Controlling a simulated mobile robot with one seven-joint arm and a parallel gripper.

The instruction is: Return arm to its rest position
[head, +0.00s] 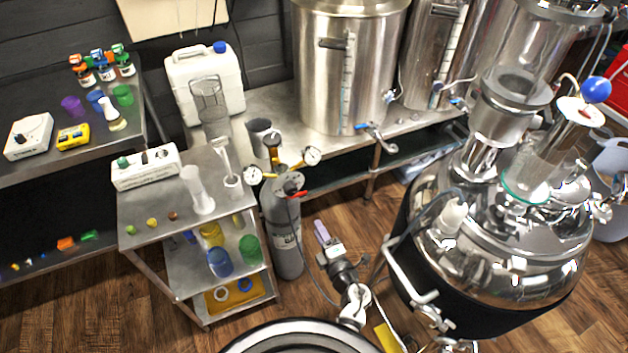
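A small steel cart (150,228) with glassware and coloured beakers stands left of the cylinder. A steel bench (270,98) with large pots (348,70) runs along the back wall. Vessel handles and pipes are close on the right. Some wooden floor (270,305) is clear.

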